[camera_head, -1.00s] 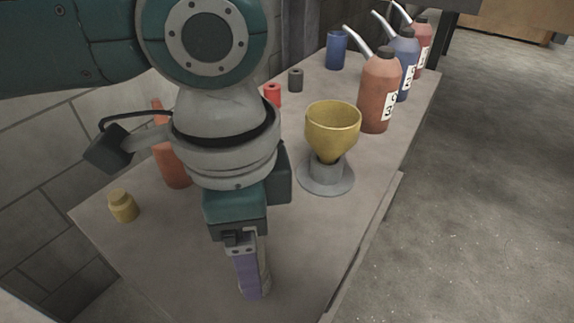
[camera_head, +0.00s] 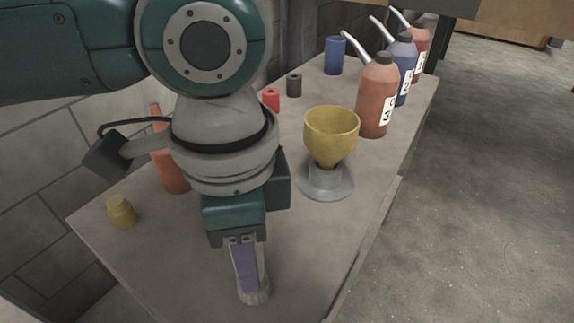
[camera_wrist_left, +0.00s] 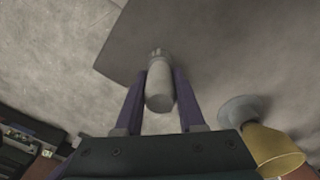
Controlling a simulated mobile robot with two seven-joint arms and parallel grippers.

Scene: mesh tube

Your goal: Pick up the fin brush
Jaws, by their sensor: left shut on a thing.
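The fin brush (camera_head: 261,294) is a pale grey, roughly cylindrical piece. In the head view, its lower end shows at the tip of my left gripper (camera_head: 252,284), near the front of the table. In the left wrist view, the brush (camera_wrist_left: 159,88) lies between the two purple fingers, which are shut on it from both sides. Its narrower, ridged end points away from the palm. The fingers hide part of it in the head view. I cannot tell whether it is clear of the tabletop. My right gripper is not in view.
A yellow funnel (camera_head: 331,138) stands in a grey base (camera_head: 325,184) right of the gripper. Several spouted bottles, one brown (camera_head: 377,97), line the table's (camera_head: 165,257) back right. A yellow jar (camera_head: 121,212) and orange bottle (camera_head: 171,170) stand left.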

